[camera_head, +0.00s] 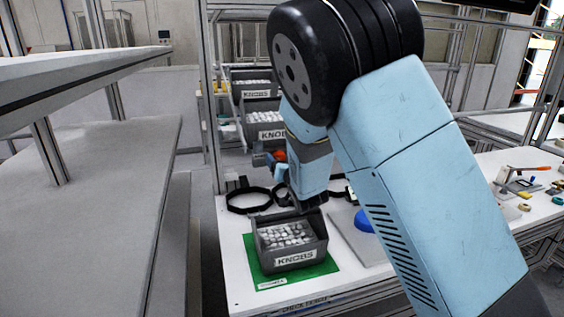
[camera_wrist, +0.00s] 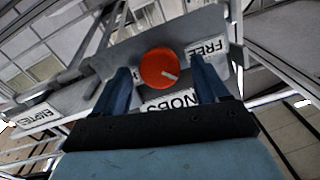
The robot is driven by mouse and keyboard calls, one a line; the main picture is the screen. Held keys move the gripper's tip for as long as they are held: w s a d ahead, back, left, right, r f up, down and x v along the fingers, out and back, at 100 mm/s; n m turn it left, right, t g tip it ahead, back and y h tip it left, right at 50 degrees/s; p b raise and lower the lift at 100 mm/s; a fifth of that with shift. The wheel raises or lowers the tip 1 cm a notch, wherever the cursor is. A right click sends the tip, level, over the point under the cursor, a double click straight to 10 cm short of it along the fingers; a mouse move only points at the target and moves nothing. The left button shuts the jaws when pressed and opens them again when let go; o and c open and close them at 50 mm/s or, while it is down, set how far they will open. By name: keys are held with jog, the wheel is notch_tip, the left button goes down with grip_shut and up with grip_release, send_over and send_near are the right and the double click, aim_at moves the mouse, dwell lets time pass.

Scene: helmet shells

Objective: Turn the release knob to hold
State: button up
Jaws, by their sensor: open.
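The release knob (camera_wrist: 160,68) is a round orange-red disc with a short white pointer mark, on a grey plate (camera_wrist: 128,52). The mark points right in the wrist view, toward the side of the upside-down FREE label (camera_wrist: 208,48). A second label at the knob's left is mostly hidden by a finger. My gripper (camera_wrist: 161,70) is open, with one blue finger on either side of the knob. I cannot tell whether the fingers touch it. In the head view the knob (camera_head: 281,155) shows only as a small red patch beside my wrist.
A grey KNOBS bin (camera_head: 290,240) of pale pieces stands on a green mat (camera_head: 258,272) on the white bench. Black rings (camera_head: 248,199) lie behind it. More KNOBS bins (camera_head: 262,122) stand farther back. A blue round piece (camera_head: 363,221) is partly behind my arm.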

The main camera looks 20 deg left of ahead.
jog(key=c, duration=1.1)
jog(key=shift+o, duration=0.2)
jog(key=shift+d+m, duration=0.1)
jog(key=shift+m, duration=0.2)
jog(key=shift+w+d+f+m+y, duration=0.2)
jog(key=shift+m+y, duration=0.45)
jog(key=shift+m, duration=1.8)
jog(key=shift+w+d+f+m+y, duration=0.2)
jog(key=shift+m+y, duration=0.5)
jog(key=shift+m, duration=1.8)
jog(key=shift+s+a+f+m+y, duration=0.1)
jog(key=shift+f+m+y, duration=0.4)
jog(key=shift+m, duration=1.95)
jog(key=shift+r+m, duration=0.15)
jog(key=shift+m, duration=0.15)
